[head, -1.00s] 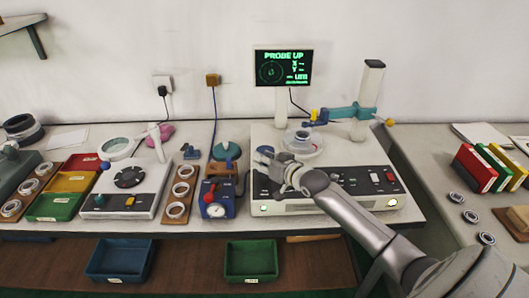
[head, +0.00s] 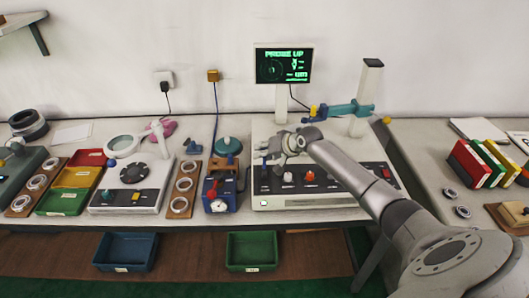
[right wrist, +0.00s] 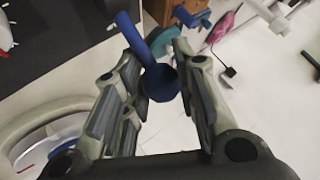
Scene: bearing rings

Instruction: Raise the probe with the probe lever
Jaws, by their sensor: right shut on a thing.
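The blue probe lever (right wrist: 138,45) shows in the right wrist view, and its round knob (right wrist: 160,84) lies between the fingers of my right gripper (right wrist: 160,95). In the head view my right gripper (head: 264,153) is over the left part of the white measuring machine (head: 305,203), shut on the lever, which it mostly covers there. The teal probe arm (head: 340,110) reaches left from a white post, with a yellow piece at its left end. The screen (head: 284,66) reads "PROBE UP". My left gripper is not in view.
The machine's front panel has several knobs and a red switch. A blue gauge box (head: 219,193) stands just left of it. A white tester (head: 132,190) and coloured trays (head: 63,201) are further left. Coloured binders (head: 470,163) stand on the right table.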

